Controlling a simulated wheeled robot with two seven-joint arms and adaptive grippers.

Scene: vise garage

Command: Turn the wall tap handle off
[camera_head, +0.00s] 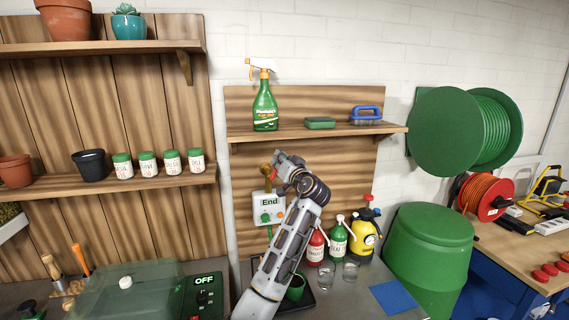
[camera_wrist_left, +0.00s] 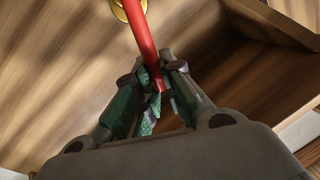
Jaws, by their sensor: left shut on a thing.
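The wall tap (camera_head: 266,170) is brass and sits on the wooden wall panel under the shelf. Most of it is hidden behind my left gripper (camera_head: 278,163) in the head view. In the left wrist view, its red handle (camera_wrist_left: 144,38) runs from a round brass part (camera_wrist_left: 122,8) down between my fingers. My left gripper (camera_wrist_left: 160,88) is shut on the lower end of the red handle. My right gripper is not in view.
A wooden shelf (camera_head: 300,132) with a spray bottle (camera_head: 265,105), a sponge (camera_head: 320,123) and a blue brush (camera_head: 367,115) is above. A white box marked End (camera_head: 268,208) is below the tap. Bottles, a yellow sprayer (camera_head: 366,238) and glasses stand on the counter.

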